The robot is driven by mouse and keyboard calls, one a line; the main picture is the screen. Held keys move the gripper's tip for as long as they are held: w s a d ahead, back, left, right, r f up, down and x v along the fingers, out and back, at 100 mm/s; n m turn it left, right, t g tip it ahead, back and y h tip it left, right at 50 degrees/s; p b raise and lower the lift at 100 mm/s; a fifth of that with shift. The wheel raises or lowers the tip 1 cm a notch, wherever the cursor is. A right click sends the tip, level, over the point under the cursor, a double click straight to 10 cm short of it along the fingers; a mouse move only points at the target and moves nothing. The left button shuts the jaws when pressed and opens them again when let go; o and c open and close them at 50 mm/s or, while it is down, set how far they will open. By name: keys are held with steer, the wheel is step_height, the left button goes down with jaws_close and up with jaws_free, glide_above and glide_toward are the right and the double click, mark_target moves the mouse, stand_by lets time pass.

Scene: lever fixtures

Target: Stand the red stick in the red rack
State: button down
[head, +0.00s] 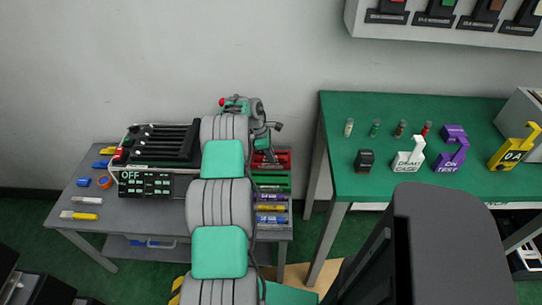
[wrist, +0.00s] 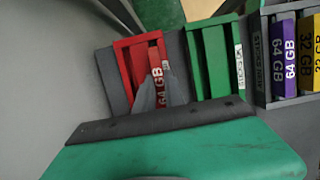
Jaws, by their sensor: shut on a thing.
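The red rack (wrist: 122,62) is in the upper left of the wrist view. In the head view the red rack (head: 284,158) shows just right of my arm, partly hidden by it. The red stick (wrist: 157,60), with a white "64 GB" label, is in the right part of the rack. Its lower end is hidden by my fingers, so I cannot tell how deep it sits. My gripper (wrist: 159,92) is shut on the red stick, fingers at the rack's near end.
A green rack (wrist: 211,65) stands just right of the red one, seemingly empty. Beyond it a rack holds purple sticks (wrist: 284,60) and yellow ones. A black device marked OFF (head: 145,185) is left of my arm. A green table (head: 440,120) stands to the right.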

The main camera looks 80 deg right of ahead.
steer(key=shift+f, duration=0.2)
steer(key=c, duration=1.3)
jaws_free()
steer(key=shift+c, duration=0.2)
steer(key=shift+r, duration=0.15)
steer(key=v, duration=0.7)
steer(key=shift+w+r, duration=0.15)
steer(key=shift+r, duration=0.15)
